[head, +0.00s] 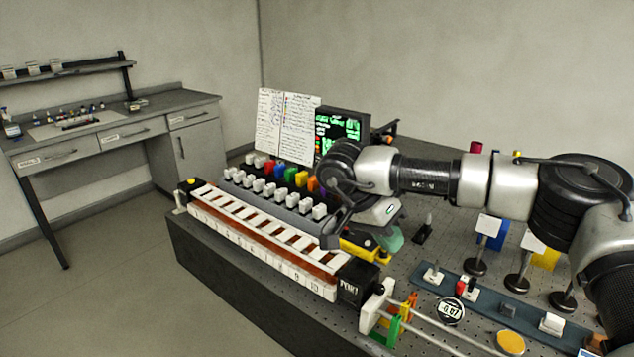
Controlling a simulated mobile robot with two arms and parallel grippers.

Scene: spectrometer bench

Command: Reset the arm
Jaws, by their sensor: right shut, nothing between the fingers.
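My right arm (430,175) reaches in from the right, above the bench. Its dark gripper (333,236) points down, shut and empty, over the right end of a long rack (262,243) with white numbered slots. My left arm and gripper are not in view.
Rows of cuvettes with white and coloured caps (290,175) stand behind the rack. A notebook (285,125) and a green-text screen (340,130) stand behind them. Optics posts (517,280) and a rail (440,330) fill the right side. A side desk (110,125) is at left; floor between is clear.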

